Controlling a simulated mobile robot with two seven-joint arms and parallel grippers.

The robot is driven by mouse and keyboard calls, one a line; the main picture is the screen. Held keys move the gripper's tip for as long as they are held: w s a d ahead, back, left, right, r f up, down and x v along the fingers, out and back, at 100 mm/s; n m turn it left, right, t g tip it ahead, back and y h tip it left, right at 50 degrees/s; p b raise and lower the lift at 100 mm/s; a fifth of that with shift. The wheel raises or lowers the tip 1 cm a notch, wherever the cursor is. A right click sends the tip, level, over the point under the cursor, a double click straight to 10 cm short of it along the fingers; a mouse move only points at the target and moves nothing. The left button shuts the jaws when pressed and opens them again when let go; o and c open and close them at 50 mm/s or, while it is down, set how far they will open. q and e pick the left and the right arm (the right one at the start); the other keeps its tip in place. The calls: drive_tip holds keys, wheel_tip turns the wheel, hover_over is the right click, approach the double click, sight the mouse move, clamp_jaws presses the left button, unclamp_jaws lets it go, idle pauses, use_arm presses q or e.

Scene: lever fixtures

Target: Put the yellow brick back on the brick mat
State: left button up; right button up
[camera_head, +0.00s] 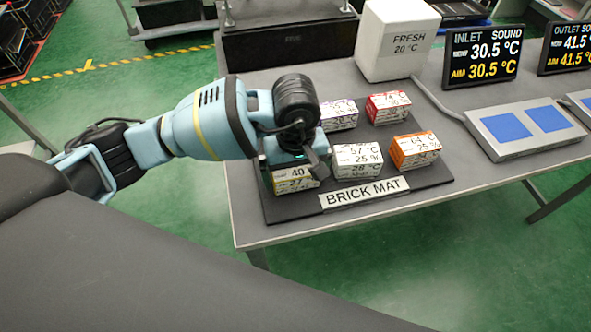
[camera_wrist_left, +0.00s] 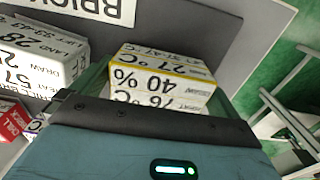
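The yellow brick (camera_head: 296,181), a white-labelled block with yellow edges, sits at the front left corner of the dark brick mat (camera_head: 430,176). It looks flat on the mat. It also shows in the left wrist view (camera_wrist_left: 163,80), straight ahead of the gripper. My left gripper (camera_head: 296,163) is low over the brick and hides its top and back in the head view. In the left wrist view its dark jaws look spread wider than the brick, so it appears open around or just above it. Contact cannot be made out. My right gripper is not in view.
A white brick (camera_head: 357,160) stands close to the right. Orange (camera_head: 415,150), red (camera_head: 388,107) and purple-edged (camera_head: 340,115) bricks stand on the mat too. Behind are a white FRESH box (camera_head: 395,40), an inlet display (camera_head: 482,57) and a blue-pad panel (camera_head: 525,128). The table's left edge is near.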

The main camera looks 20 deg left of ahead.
use_arm(q)
drive_tip(key=shift+r, duration=0.1)
drive_tip(key=shift+r, duration=0.35)
wheel_tip(320, 180, up, 11)
drive_tip(key=shift+r, duration=0.2)
idle(0.5)
